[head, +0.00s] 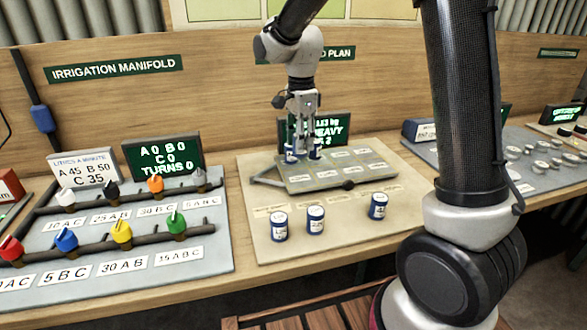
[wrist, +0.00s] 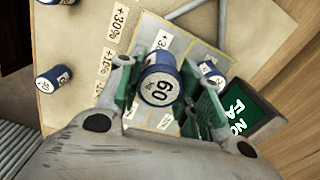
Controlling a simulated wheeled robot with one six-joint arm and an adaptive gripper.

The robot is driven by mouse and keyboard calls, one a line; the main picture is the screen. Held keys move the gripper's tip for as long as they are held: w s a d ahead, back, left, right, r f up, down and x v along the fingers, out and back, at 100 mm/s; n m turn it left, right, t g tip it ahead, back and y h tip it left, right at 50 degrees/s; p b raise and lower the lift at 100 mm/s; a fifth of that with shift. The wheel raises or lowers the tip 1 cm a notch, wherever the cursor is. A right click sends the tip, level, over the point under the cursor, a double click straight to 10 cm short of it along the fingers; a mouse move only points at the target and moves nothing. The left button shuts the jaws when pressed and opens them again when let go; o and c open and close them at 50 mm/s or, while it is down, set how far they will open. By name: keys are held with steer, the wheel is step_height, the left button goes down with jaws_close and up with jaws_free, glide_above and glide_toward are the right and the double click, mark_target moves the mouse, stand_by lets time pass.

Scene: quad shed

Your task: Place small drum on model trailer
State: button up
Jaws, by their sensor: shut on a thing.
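My gripper (head: 303,148) points down over the model trailer (head: 302,186), a flat grey bed with white labels. In the wrist view my gripper (wrist: 160,100) is shut on a small blue and white drum (wrist: 160,86) marked 60 kg. Another small drum (wrist: 211,73) stands just behind it, close to one finger. In the head view two drums show at the fingertips, partly hidden by the fingers. Whether the held drum touches the bed I cannot tell. Three more drums, left (head: 279,226), middle (head: 316,220) and right (head: 379,206), stand on the tan board in front.
A dark green sign (head: 328,130) stands close behind the trailer. The irrigation manifold board (head: 205,262) with coloured valves lies to the left. Another grey board (head: 440,155) with round pieces lies to the right. The tan board's (head: 345,240) front strip has free room between drums.

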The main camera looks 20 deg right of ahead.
step_height(320, 180, down, 8)
steer(key=shift+r, duration=0.15)
stand_by(0.3)
steer(key=o, duration=1.1)
steer(key=shift+c, duration=0.2)
step_height(320, 180, up, 11)
steer(key=shift+r, duration=0.1)
steer(key=shift+s+d+r, duration=0.1)
steer(key=shift+s+r, duration=0.05)
steer(key=shift+r, duration=0.35)
steer(key=s+d+r+n+t, duration=0.1)
steer(key=s+d+r+n, duration=0.35)
steer(key=s, duration=0.25)
steer(key=s+d+r+n+t, duration=0.1)
steer(key=s+d+r+n, duration=0.25)
steer(key=s+d, duration=0.3)
steer(key=s+d+f+n+t, duration=0.1)
steer(key=s+d+n, duration=0.1)
steer(key=s+n, duration=0.2)
steer(key=s+d+f+n+t, duration=0.1)
steer(key=s+n, duration=0.3)
steer(key=s, duration=0.5)
steer(key=shift+d, duration=0.35)
